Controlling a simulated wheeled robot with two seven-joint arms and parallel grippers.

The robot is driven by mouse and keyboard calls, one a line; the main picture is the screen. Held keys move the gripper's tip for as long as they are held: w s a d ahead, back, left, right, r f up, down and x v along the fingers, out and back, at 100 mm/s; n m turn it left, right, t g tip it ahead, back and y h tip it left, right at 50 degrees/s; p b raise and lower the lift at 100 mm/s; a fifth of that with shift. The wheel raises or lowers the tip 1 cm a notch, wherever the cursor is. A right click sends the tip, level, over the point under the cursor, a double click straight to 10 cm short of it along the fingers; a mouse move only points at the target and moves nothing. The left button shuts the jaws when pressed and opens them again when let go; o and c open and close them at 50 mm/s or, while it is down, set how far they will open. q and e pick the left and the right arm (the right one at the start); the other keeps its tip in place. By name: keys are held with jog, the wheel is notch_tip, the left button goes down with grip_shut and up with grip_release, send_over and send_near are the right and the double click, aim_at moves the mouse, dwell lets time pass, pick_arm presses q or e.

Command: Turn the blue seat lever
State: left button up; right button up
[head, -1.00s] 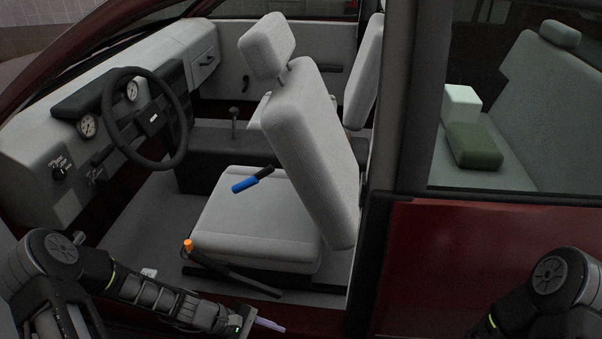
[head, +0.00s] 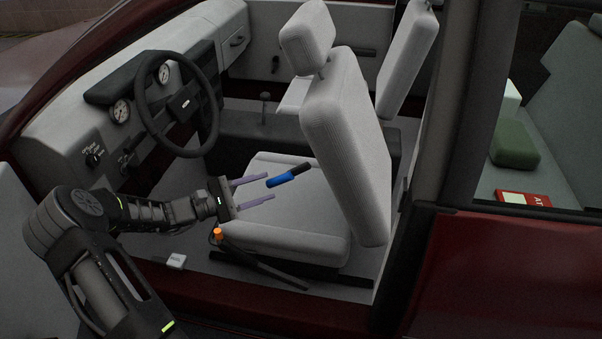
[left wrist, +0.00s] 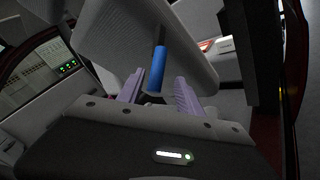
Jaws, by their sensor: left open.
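The seat lever with a blue grip (head: 284,178) and a black shaft sticks out beside the front seat's backrest (head: 345,130). It points down and left in the head view. My left gripper (head: 270,187) is open, with its two pale purple fingers reaching toward the blue end. In the left wrist view the blue grip (left wrist: 156,72) shows in the gap between the fingertips (left wrist: 158,76). No contact between fingers and lever is visible. My right gripper is not in view.
An orange-tipped black lever (head: 217,233) sits low beside the seat cushion (head: 275,235), below my left gripper. The steering wheel (head: 178,103) and dashboard are at the left. The door pillar (head: 450,110) stands right of the seat.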

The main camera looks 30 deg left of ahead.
aim_at(288, 175)
pick_arm(q)
jog(key=shift+w+r, duration=0.15)
jog(key=shift+w, duration=0.2)
jog(key=x, duration=0.7)
jog(key=shift+w+d, duration=0.25)
jog(key=shift+w, duration=0.05)
jog(key=shift+r, duration=0.1)
grip_shut()
dwell(1.2)
